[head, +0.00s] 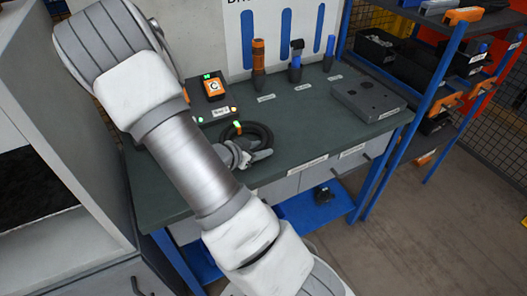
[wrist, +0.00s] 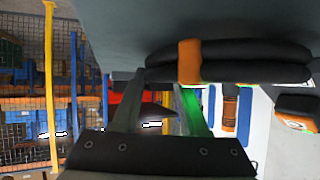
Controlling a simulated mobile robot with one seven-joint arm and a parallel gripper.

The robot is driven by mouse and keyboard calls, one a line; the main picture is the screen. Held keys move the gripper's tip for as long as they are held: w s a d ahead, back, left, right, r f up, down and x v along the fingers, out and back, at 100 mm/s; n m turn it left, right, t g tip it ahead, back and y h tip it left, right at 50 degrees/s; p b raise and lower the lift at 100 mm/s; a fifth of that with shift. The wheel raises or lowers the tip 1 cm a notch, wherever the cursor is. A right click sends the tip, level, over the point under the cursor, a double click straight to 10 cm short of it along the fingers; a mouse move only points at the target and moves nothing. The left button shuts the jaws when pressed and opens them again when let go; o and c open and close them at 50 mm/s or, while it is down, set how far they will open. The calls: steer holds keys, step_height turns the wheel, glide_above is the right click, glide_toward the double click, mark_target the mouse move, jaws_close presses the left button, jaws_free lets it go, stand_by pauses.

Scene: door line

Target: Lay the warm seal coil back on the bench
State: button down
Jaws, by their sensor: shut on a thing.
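The seal coil (head: 264,133) is a black ring of hose at the front of the dark green bench (head: 300,140), right of my arm in the head view. A green-lit spot shows near its left side. In the wrist view the coil (wrist: 235,73) is black with an orange band, close to the bench surface. My gripper (head: 247,156) is shut on the coil; its fingers also show in the wrist view (wrist: 158,100). I cannot tell whether the coil touches the bench. My arm hides part of the bench's left side.
A black box with lit lamps (head: 218,114) and an orange-faced device (head: 214,88) stand behind the coil. An orange-handled tool (head: 258,55) and blue-handled tools stand at the back. A grey block (head: 367,98) lies at the right. The bench between coil and block is clear.

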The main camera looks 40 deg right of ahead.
steer(key=shift+d+f, duration=0.1)
steer(key=shift+f, duration=0.35)
steer(key=shift+c, duration=2.1)
jaws_free()
